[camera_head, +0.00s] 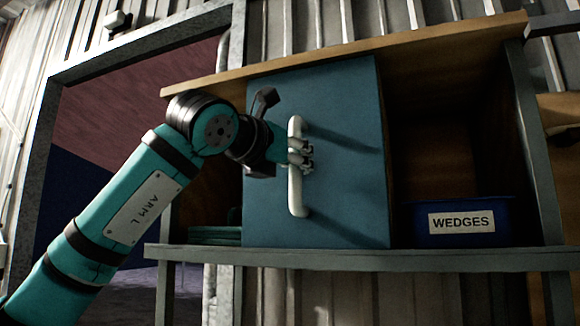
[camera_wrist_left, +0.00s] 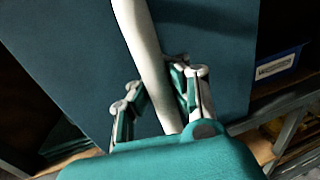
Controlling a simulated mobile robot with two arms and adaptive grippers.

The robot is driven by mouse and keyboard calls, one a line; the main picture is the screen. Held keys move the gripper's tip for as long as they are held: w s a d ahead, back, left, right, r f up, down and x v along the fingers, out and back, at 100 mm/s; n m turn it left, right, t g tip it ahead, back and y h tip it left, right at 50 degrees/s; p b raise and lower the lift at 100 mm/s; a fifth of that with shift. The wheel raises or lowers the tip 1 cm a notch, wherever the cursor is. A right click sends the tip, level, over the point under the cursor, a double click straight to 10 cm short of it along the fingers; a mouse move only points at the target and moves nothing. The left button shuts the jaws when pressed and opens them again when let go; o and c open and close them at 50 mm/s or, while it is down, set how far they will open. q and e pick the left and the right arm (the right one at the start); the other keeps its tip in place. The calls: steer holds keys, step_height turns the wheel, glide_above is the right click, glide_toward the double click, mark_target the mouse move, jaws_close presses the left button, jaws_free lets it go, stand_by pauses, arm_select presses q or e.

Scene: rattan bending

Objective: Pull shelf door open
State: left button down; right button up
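The shelf door (camera_head: 345,110) is a flat blue panel with a white vertical bar handle (camera_head: 295,196). The door covers the middle of the shelf; an opening shows beside its left edge. My left gripper (camera_head: 300,155) is at the middle of the handle, with its fingers across the bar. In the left wrist view the handle (camera_wrist_left: 141,35) runs between the fingers of the gripper (camera_wrist_left: 160,92), which sit close on both sides of it and look closed on it. The palm hides the lower part of the handle there. My right gripper is in neither view.
A blue bin (camera_head: 461,222) labelled WEDGES stands in the open compartment to the right of the door. Teal flat items (camera_head: 214,236) lie low at the left opening. The shelf's lower ledge (camera_head: 400,260) runs under the door. A doorway (camera_head: 125,110) is at the left.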

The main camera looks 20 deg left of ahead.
arm_select(q)
steer(key=shift+s+r, duration=0.1)
steer(key=c, duration=1.7)
jaws_free()
steer(key=shift+s, duration=0.15)
steer(key=o, duration=0.4)
steer(key=shift+s+a+r, duration=0.1)
steer(key=shift+s+r, duration=0.1)
steer(key=shift+s, duration=0.3)
steer(key=shift+o, duration=0.7)
steer(key=shift+w+f, duration=0.15)
steer(key=shift+w, duration=0.25)
steer(key=v, duration=1.2)
steer(key=shift+s, duration=0.1)
